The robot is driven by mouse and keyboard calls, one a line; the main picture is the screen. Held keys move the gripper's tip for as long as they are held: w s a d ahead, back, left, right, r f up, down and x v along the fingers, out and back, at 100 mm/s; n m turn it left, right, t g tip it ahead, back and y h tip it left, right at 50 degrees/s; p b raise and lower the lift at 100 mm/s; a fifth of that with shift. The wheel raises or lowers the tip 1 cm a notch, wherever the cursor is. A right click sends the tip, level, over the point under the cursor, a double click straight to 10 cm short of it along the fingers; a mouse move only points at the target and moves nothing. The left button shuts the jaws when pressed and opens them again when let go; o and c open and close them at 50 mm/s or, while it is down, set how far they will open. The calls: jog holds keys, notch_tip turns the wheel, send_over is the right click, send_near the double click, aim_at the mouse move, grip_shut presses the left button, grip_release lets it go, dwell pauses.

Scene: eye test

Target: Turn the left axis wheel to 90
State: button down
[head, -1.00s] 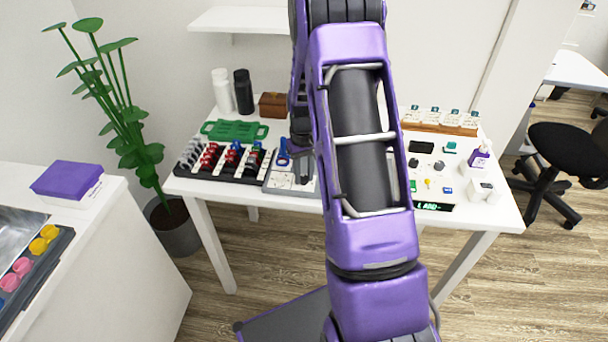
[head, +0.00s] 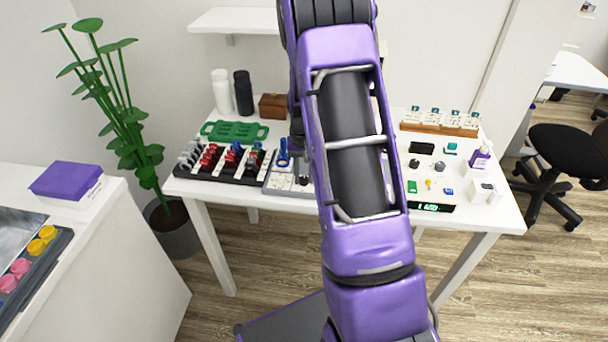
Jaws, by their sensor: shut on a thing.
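My gripper (head: 303,172) is partly visible in the head view, dark and pointing down behind my purple arm. It is over the grey tray (head: 279,187) on the white table. It is shut on what seems to be the left axis wheel, but the wheel is too small and too covered to make out its angle. A blue ring-shaped piece (head: 283,151) stands upright on the tray, just left of the gripper. A small black display (head: 431,207) at the table's front right shows lit green characters, too blurred to read surely. My arm hides the table's middle.
A black rack (head: 225,163) with red, blue and white pieces lies left of the tray. A green tray (head: 235,131), a brown box (head: 273,106) and two bottles stand behind. Right of my arm are dark knobs (head: 414,163), small coloured pieces and a wooden rack (head: 440,128).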

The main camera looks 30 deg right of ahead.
aim_at(304, 178)
jog(key=c, duration=0.6)
grip_release()
jog(key=shift+r, duration=0.15)
notch_tip(304, 178, up, 17)
jog(key=p, duration=0.1)
jog(key=shift+r, duration=0.1)
